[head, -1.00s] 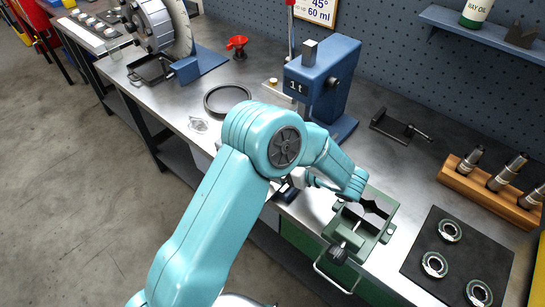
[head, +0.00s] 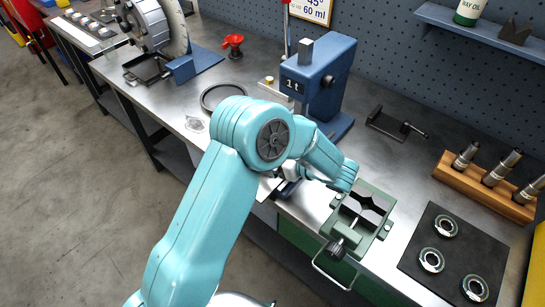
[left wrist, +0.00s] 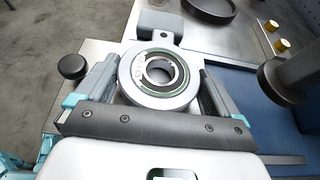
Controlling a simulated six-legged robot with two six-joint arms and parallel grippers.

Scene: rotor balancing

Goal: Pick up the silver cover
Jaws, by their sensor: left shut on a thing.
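In the left wrist view a round silver piece (left wrist: 127,91) with a greenish inner ring and a dark centre hole sits between the two fingers of my left gripper (left wrist: 160,72). It looks like the silver cover. The fingers touch its sides, and the jaws are shut on it. In the head view the piece is hidden, and my left gripper (head: 287,178) is mostly hidden behind my arm, near the front of the blue press (head: 322,75). My right gripper is not in view.
The press's dark ram (left wrist: 288,78) is close at the right in the wrist view. A green vise (head: 341,228) stands at the bench's front edge. A black mat (head: 440,287) holds several ring parts. A black round tray (head: 206,100) lies left of the press.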

